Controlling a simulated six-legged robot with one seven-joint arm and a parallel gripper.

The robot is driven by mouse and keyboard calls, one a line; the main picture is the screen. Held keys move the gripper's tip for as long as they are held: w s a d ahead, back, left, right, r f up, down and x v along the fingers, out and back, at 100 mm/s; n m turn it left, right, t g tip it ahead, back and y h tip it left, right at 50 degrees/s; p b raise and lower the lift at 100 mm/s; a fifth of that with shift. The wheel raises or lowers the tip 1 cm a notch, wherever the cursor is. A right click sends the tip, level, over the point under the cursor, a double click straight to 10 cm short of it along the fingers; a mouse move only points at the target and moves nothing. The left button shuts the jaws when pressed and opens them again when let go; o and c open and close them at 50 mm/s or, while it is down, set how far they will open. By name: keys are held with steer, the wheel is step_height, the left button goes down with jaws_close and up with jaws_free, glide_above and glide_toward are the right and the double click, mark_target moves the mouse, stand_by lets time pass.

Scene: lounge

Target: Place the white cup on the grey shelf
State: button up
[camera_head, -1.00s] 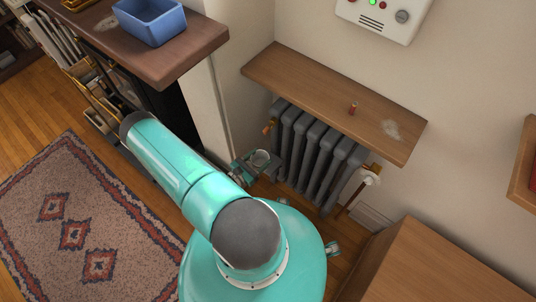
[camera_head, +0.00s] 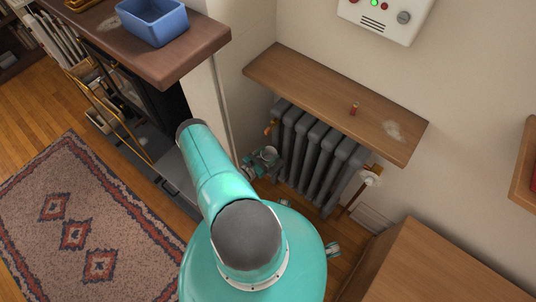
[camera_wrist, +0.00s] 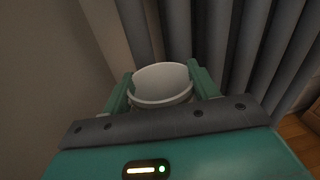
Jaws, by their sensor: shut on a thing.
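The white cup (camera_wrist: 160,84) is between the two green fingers of my gripper (camera_wrist: 161,77) in the wrist view. Its open rim faces the camera, and my gripper is shut on it. In the head view my gripper (camera_head: 263,160) is low in front of the left end of the grey radiator, below the wooden board; the cup is hard to make out there. I see no shelf that is clearly grey: the board over the radiator (camera_head: 320,88) is brown wood.
The grey ribbed radiator (camera_head: 312,150) stands close beyond my gripper. A small reddish object (camera_head: 353,109) and a pale patch are on the board. A blue bin (camera_head: 152,20) sits on the brown mantel (camera_head: 190,58) at upper left. A wooden cabinet (camera_head: 440,262) stands at lower right.

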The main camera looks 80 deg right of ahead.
steer(key=shift+f, duration=0.1)
steer(key=o, duration=1.1)
steer(key=v, duration=1.2)
